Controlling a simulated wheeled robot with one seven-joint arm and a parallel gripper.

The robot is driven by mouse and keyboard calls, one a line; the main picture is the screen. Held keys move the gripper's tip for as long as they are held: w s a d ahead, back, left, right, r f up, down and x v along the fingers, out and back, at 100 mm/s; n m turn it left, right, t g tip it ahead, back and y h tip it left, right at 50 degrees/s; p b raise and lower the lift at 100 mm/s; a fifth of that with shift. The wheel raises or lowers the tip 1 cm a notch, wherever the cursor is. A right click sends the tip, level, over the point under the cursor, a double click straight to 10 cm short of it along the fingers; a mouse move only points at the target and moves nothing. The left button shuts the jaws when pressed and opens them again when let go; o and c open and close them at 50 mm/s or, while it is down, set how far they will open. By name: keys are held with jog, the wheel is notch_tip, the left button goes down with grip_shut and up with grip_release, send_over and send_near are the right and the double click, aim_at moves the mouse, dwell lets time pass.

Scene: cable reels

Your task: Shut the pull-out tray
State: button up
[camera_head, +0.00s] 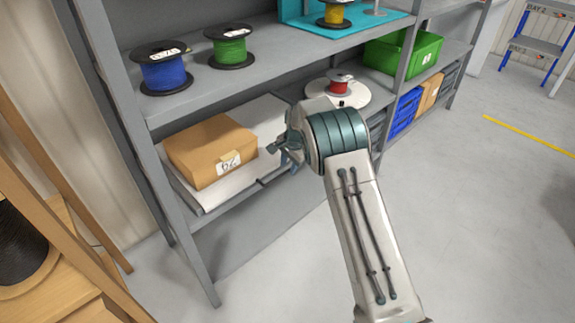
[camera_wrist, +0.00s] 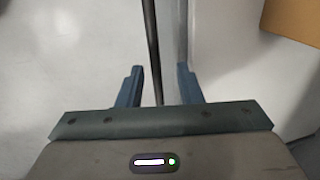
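The pull-out tray (camera_head: 205,198) is a flat pale tray on the lower level of the grey rack. A brown cardboard box (camera_head: 205,150) with a white number label sits on it; a corner of the box shows in the wrist view (camera_wrist: 294,18). My gripper (camera_head: 287,158) is at the tray's front edge, right of the box. In the wrist view my gripper (camera_wrist: 160,85) is open. A dark handle bar (camera_wrist: 151,45) runs between its fingers, beside the tray's grey front edge (camera_wrist: 180,35). I cannot tell whether a finger touches either. My wrist hides the tray's right end.
Blue (camera_head: 163,70) and green (camera_head: 230,47) cable reels stand on the shelf above. A red reel (camera_head: 339,82) sits on a white disc to the right. A wooden frame (camera_head: 35,165) stands at left. The floor in front is clear.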

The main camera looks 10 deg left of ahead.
notch_tip(320, 180, up, 13)
jog(key=s+d+p, duration=0.1)
jog(key=p, duration=0.1)
jog(key=shift+s+d+r, duration=0.15)
jog(key=shift+s+d, duration=0.2)
jog(key=shift+s, duration=0.05)
jog(key=s+d+r+n+p, duration=0.2)
jog(key=s+d+r+p, duration=0.2)
jog(key=s+d+r, duration=0.45)
jog(key=s+d+r+n+p, duration=0.1)
jog(key=s+d+r+p, duration=0.4)
jog(key=r, duration=0.6)
jog(key=s+d+r+n+p, duration=0.1)
jog(key=s+d+r+p, duration=0.1)
jog(key=s, duration=0.6)
jog(key=s+d+r+n+t+h+p, duration=0.1)
jog(key=s+d+r+n+p, duration=0.1)
jog(key=s, duration=0.6)
jog(key=s+d+r+n+p, duration=0.1)
jog(key=s+d, duration=0.3)
jog(key=s, duration=0.4)
jog(key=shift+s+d+r+n+h+p, duration=0.2)
jog(key=shift+s+r+n+h+p, duration=0.15)
jog(key=shift+r+p, duration=0.5)
